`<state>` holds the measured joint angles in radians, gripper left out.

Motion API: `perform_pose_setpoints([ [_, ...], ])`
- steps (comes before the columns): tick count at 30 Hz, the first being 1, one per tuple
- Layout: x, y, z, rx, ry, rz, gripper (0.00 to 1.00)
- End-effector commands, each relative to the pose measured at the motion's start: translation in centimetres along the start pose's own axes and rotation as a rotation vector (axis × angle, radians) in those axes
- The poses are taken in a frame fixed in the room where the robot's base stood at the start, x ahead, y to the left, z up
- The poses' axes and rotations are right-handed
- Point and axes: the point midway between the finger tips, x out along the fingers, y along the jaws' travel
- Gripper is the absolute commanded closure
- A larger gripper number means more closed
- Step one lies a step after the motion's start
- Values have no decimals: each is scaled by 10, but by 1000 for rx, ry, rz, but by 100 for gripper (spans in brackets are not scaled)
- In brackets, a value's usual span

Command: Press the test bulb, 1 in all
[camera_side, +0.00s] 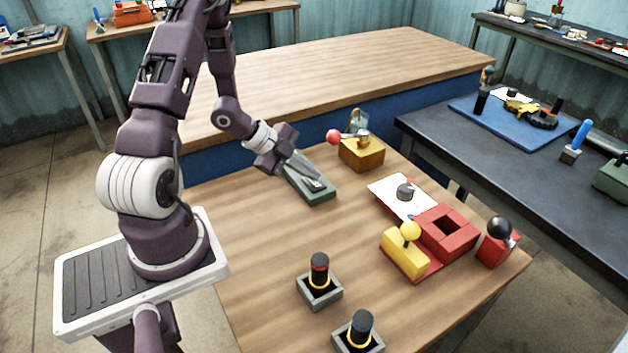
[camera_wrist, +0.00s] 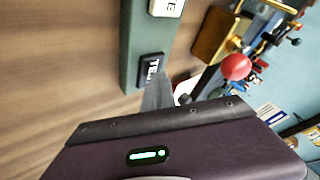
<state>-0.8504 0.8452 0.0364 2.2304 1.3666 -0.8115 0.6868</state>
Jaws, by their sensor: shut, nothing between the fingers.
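A green panel box (camera_side: 318,198) lies on the wooden table near its far left edge. In the wrist view this green panel (camera_wrist: 130,62) carries a black button (camera_wrist: 151,69) with white letters starting "TE", partly hidden, and a white button (camera_wrist: 166,7) showing an "E". My gripper (camera_side: 319,181) is shut and empty, reaching down over the panel from the left. In the wrist view its fingertips (camera_wrist: 156,84) are at the lettered edge of the black button and cover some of its letters. I cannot tell whether they touch it.
A brass box (camera_side: 361,153) with a red ball lever (camera_side: 333,136) stands just right of the panel. Farther right are a red block (camera_side: 446,232), a yellow piece (camera_side: 403,257) and a black-knobbed red box (camera_side: 495,250). Two grey holders (camera_side: 320,291) stand in front.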

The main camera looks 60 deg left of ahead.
Motion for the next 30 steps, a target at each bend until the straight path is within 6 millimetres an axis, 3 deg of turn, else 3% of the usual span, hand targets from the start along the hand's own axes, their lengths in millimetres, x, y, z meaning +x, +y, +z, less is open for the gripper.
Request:
perform_pose_setpoints([
  [22, -12, -9, -9, 0, -1, 0, 100],
  [30, -30, -22, -21, 3, -1, -1, 100],
])
